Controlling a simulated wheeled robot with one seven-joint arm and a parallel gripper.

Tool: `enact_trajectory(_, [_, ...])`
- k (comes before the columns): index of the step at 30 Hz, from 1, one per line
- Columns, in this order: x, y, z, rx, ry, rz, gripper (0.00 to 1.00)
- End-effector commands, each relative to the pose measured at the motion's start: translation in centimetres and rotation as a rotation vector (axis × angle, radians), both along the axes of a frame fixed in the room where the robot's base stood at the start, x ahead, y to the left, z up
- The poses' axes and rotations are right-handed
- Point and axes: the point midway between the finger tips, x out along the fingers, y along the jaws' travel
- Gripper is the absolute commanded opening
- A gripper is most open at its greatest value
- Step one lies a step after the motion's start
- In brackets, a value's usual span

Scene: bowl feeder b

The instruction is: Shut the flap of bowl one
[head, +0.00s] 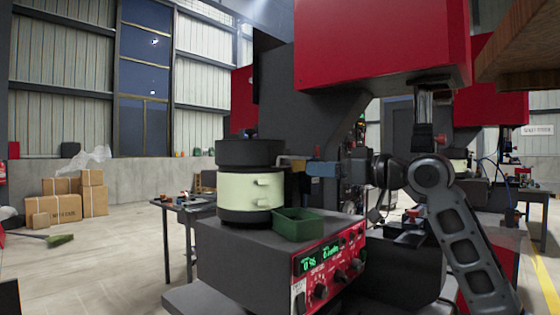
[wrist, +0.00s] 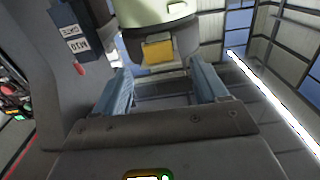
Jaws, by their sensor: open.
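A dark feeder bowl (head: 248,152) sits on a pale green drum (head: 246,189); I take it for bowl one, though no label shows. A yellow flap-like piece (head: 292,159) sticks out from the bowl's right side, and it also shows in the wrist view as a yellow plate (wrist: 158,52). Its exact angle is unclear. My gripper (head: 312,168) is just right of this piece, its blue fingers pointing left at it. In the wrist view my gripper (wrist: 160,72) is open and empty, the yellow plate beyond and between the fingertips, seemingly apart from them.
A green tray (head: 298,225) stands under the gripper on the grey feeder base (head: 235,252) with its red control panel (head: 330,266). A large red machine housing (head: 380,40) hangs above. A small table (head: 186,204) stands to the left. Another pale green drum (head: 459,166) is in the background.

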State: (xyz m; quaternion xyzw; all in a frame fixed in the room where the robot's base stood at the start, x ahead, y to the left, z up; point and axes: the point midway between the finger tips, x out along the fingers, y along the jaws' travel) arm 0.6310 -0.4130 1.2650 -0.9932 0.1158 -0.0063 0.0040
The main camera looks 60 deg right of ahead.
Motion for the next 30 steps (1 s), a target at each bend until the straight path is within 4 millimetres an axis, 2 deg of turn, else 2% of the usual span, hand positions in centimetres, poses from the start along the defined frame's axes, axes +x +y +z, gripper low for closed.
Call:
enact_trajectory(5, [0.1,-0.3,0.4,-0.006,0.016,-0.004,0.72])
enact_trajectory(15, [4.9,-1.4,0.4,-0.006,0.016,-0.002,0.72])
enact_trajectory(21, [6.9,-1.9,0.3,-0.006,0.015,-0.003,0.72])
enact_trajectory(30, [7.3,-2.0,0.3,-0.006,0.014,-0.004,0.72])
